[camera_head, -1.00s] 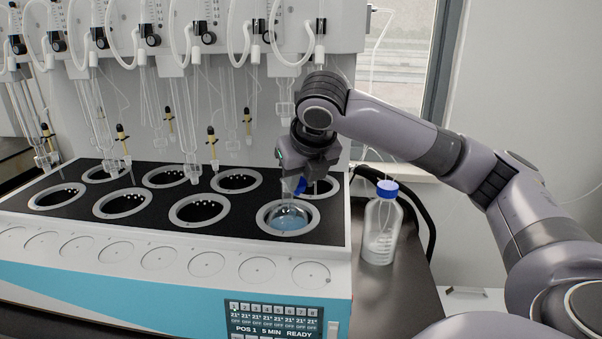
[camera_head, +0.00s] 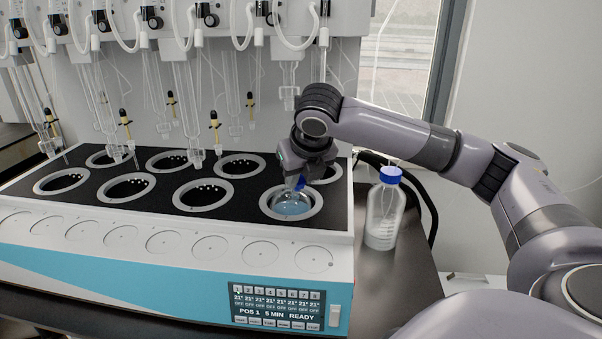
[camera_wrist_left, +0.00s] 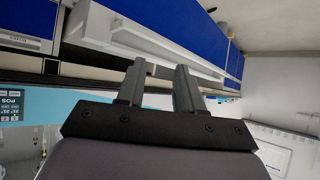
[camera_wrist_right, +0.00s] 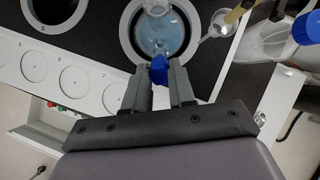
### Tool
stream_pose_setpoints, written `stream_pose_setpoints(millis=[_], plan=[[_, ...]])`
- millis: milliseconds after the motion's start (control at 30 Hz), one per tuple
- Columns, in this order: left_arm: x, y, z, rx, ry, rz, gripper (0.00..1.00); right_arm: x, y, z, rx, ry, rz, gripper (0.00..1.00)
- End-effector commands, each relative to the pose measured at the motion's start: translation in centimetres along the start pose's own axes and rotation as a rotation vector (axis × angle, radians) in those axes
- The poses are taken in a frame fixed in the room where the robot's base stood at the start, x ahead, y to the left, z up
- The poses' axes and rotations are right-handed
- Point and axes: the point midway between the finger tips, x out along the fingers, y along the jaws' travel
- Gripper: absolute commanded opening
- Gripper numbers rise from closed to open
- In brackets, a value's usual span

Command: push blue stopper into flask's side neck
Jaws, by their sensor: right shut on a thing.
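The glass flask (camera_head: 291,206) with pale blue liquid sits in the front right well of the heating block, and also shows in the right wrist view (camera_wrist_right: 158,36). My right gripper (camera_head: 303,172) is above this well. It is shut on the blue stopper (camera_wrist_right: 158,70), which shows between its fingertips at the flask's near side. The stopper also shows as a small blue patch in the head view (camera_head: 300,183). The side neck is hidden, so I cannot tell whether the stopper touches it. My left gripper (camera_wrist_left: 160,82) is open and empty, seen only in the left wrist view.
The heating block (camera_head: 180,222) has several empty wells. Glass tubes (camera_head: 186,100) hang behind them. A blue-capped bottle (camera_head: 384,212) stands on the dark bench right of the block, with a black hose (camera_head: 425,200) behind it.

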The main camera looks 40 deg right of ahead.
Motion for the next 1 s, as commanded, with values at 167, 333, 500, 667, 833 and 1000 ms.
stream_pose_setpoints(millis=[167,333,500,667,833,1000], plan=[[0.0,0.0,0.0,0.0,0.0,0.0,0.36,0.0,0.0,0.0,0.0,0.0,0.0,0.0],[0.0,0.0,0.0,0.0,0.0,0.0,0.36,0.1,0.0,0.0,0.0,0.001,0.0,0.0],[0.0,0.0,0.0,0.0,0.0,0.0,0.36,0.3,0.0,0.0,0.0,0.001,0.0,0.0],[0.0,0.0,0.0,0.0,0.0,0.0,0.36,0.6,0.0,0.0,0.001,0.001,-0.001,0.0],[0.0,0.0,0.0,0.0,-0.001,0.0,0.36,0.8,0.0,0.0,0.001,0.001,-0.001,0.0],[0.0,0.0,0.0,0.0,-0.001,0.0,0.36,1.1,0.0,0.0,0.0,0.001,0.0,0.0]])
